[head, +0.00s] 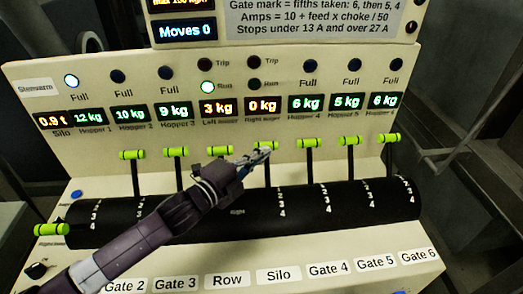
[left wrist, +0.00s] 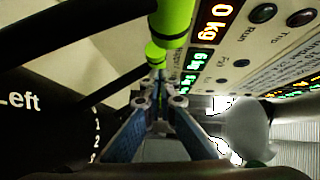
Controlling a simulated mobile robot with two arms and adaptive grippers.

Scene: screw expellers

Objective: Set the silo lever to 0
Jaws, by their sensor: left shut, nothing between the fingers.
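The silo lever (head: 265,146) has a green crossbar handle and stands raised at the back of the black drum, above the label Silo (head: 278,275). My left gripper (head: 262,155) is shut and empty, its fingertips at this handle. In the left wrist view a green handle (left wrist: 175,20) is close above the shut fingertips (left wrist: 158,75), and another green handle (left wrist: 155,52) lies beyond. I cannot tell whether the fingers touch a handle. The lever's scale mark is not readable. My right gripper is not in view.
More green-handled levers stand raised on both sides, including the row lever (head: 220,151) and gate 4 lever (head: 306,143). One lever (head: 52,229) at the far left is low and forward. The display panel (head: 230,72) rises close behind; my left forearm crosses the drum (head: 330,205).

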